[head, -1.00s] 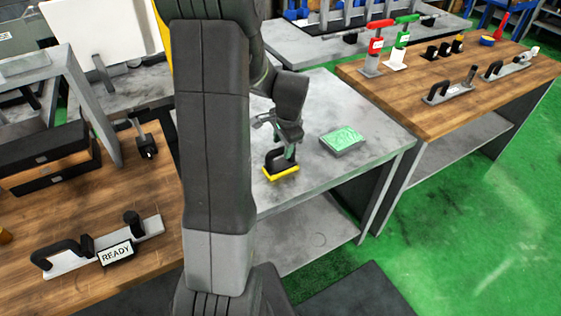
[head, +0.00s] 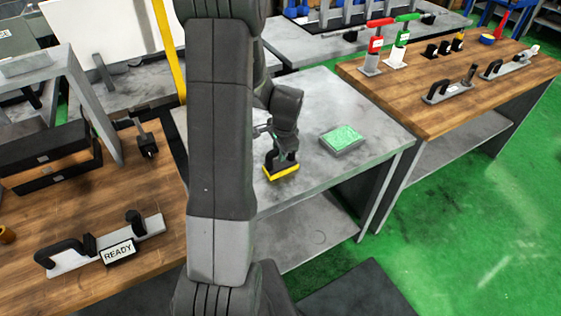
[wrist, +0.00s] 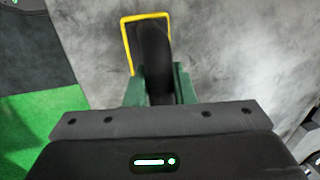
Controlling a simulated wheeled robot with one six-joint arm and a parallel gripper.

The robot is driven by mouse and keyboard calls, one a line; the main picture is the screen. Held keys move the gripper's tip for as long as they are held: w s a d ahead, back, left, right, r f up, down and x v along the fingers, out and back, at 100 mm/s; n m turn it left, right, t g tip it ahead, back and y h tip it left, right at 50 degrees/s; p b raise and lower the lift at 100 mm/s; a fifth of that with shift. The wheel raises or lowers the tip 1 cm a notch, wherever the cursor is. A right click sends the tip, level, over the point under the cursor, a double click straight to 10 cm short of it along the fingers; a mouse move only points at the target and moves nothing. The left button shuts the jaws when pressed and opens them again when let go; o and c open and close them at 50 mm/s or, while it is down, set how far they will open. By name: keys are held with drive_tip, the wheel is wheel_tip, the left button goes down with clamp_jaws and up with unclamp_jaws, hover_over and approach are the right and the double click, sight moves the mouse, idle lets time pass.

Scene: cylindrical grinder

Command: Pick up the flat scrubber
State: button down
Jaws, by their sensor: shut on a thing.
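The flat scrubber (head: 282,173) has a yellow-edged base and a black handle. It sits on the grey metal table (head: 330,100) near its front edge. My gripper (head: 283,152) is right above the base, pointing down, with its fingers at the handle. In the wrist view my green fingers (wrist: 160,85) stand on both sides of the black handle of the scrubber (wrist: 153,48), shut on it. The yellow edge shows around the handle there. I cannot tell whether the base is lifted off the table.
A green-topped pad (head: 341,137) lies on the same table to the right of my gripper. A wooden bench (head: 430,115) with red and green-handled tools stands to the right. At left, another wooden bench (head: 50,225) holds a "READY" sign (head: 119,252).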

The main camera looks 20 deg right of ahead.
drive_tip(key=shift+r, duration=0.15)
wheel_tip(320, 180, up, 10)
drive_tip(key=shift+f+b, duration=0.1)
drive_tip(key=shift+b, duration=0.6)
drive_tip(key=c, duration=2)
unclamp_jaws()
drive_tip(key=shift+c, duration=0.4)
drive_tip(key=shift+d, duration=0.15)
